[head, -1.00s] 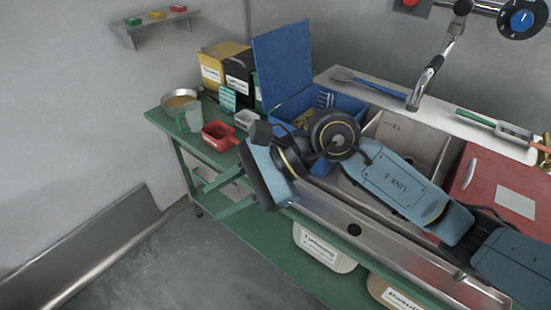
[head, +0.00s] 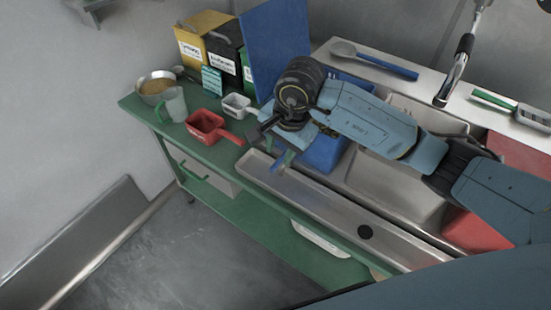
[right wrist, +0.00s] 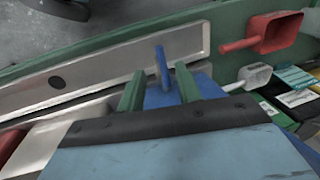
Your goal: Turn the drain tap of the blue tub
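The blue tub (head: 325,152) sits at the left end of the sink counter with its blue lid (head: 275,45) raised; my right arm hides much of it. Its blue drain tap (head: 277,163) sticks out at the front over the steel trough, and the lever shows upright in the right wrist view (right wrist: 162,66). My right gripper (head: 281,157) points down at the tub's front. In the right wrist view its two green fingers (right wrist: 156,78) are apart, with the tap lever between and slightly beyond them. Contact with the lever cannot be told. My left gripper is out of view.
A steel trough (head: 320,205) with a dark drain hole runs along the front. A red scoop (head: 206,125), a white scoop (head: 236,104), a clear jug (head: 174,104) and a metal bowl (head: 156,85) stand on the green bench to the left. A blue-handled spoon (head: 375,62) lies behind.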

